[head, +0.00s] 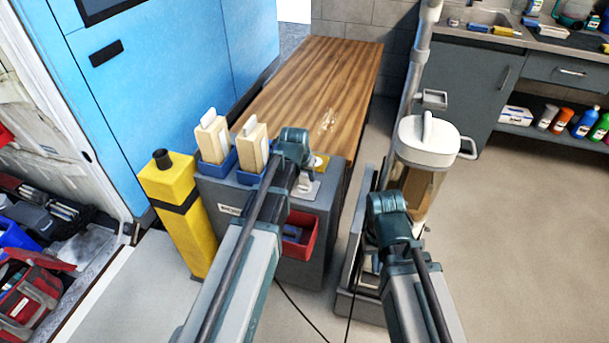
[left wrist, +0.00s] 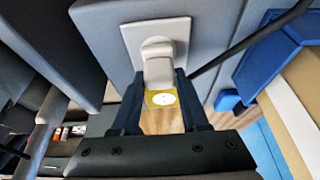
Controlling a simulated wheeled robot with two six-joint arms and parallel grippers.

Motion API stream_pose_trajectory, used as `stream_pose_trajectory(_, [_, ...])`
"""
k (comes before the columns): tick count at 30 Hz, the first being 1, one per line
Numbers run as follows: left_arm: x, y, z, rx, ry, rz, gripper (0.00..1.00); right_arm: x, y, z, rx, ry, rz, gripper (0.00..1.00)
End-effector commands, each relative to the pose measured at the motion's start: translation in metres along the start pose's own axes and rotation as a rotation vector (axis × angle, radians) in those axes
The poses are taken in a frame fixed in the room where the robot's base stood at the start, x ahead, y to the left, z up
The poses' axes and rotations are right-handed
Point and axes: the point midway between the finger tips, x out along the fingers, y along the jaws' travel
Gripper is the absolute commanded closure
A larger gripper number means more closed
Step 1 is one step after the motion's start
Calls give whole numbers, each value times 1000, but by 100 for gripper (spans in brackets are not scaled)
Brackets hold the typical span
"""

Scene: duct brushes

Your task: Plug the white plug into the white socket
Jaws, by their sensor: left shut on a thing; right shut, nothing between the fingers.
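The white plug (left wrist: 158,68) is held between the two fingers of my left gripper (left wrist: 157,84) in the left wrist view. Its rounded end overlaps the white plate of the white socket (left wrist: 180,30); I cannot tell how deep it sits. In the head view, my left gripper (head: 306,172) is over the right part of the grey cabinet top, with the white plate (head: 303,194) just by it. The arm hides part of both. My right gripper (head: 386,203) is shut and empty, in front of the white-lidded canister, its fingertips mostly hidden.
A yellow plate with a white round face (head: 321,162) lies behind the plug. Two cream-and-white brushes (head: 253,147) stand in blue holders left of my left gripper. A red bin (head: 299,240) hangs on the cabinet's front. The white-lidded canister (head: 428,150) stands right. The wooden bench (head: 320,75) is mostly clear.

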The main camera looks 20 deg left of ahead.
Motion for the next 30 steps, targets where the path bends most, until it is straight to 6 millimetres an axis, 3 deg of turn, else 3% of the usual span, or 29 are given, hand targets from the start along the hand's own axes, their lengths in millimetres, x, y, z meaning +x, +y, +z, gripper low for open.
stream_pose_trajectory(12, [8, 0, 4, 0, 0, 0, 100, 9, -1, 0, 0, 0, 0, 100])
stream_pose_trajectory(13, [7, 0, 3, 0, 0, 0, 50, 8, -1, 0, 0, 0, 0, 100])
stream_pose_trajectory(18, [7, 0, 3, 0, 0, 0, 21, 8, -1, 0, 0, 0, 0, 100])
stream_pose_trajectory(30, [4, 0, 3, 0, 0, 0, 21, 5, 0, 0, 0, 0, 0, 100])
